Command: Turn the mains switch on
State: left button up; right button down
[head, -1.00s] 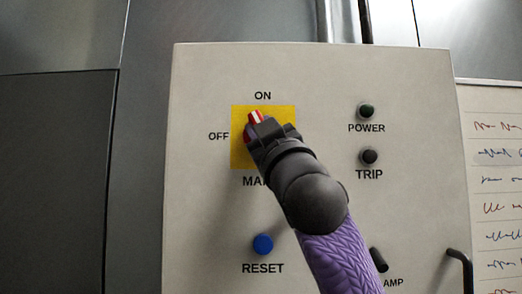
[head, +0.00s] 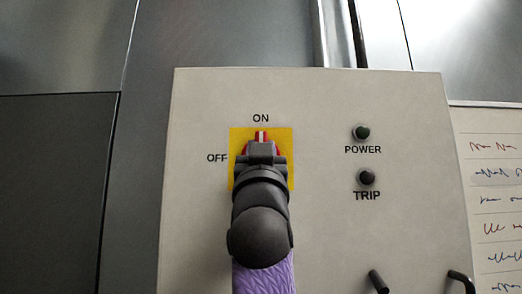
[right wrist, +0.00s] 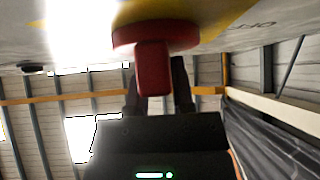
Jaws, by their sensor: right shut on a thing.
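The mains switch (head: 261,136) is a red rotary knob with a white stripe on a yellow plate (head: 285,140) in the head view. Its stripe points straight up at the ON label; OFF is printed to the left. My right gripper (head: 262,150) is shut on the knob's handle and covers its lower part and the label below. In the right wrist view the red knob (right wrist: 153,68) has its handle between the two dark fingers of the gripper (right wrist: 157,85). My left gripper is not in view.
On the pale panel (head: 200,230), the dark POWER lamp (head: 361,132) and TRIP lamp (head: 367,177) are to the right, clear of my arm. Two dark handles (head: 378,282) (head: 460,280) stick out at the lower right. A handwritten sheet (head: 490,200) hangs beyond the panel.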

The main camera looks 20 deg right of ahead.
dwell(0.3)
jog(key=shift+c, duration=2.4)
grip_release()
jog(key=b+v, duration=0.6)
jog(key=v, duration=0.4)
jog(key=shift+f, duration=0.1)
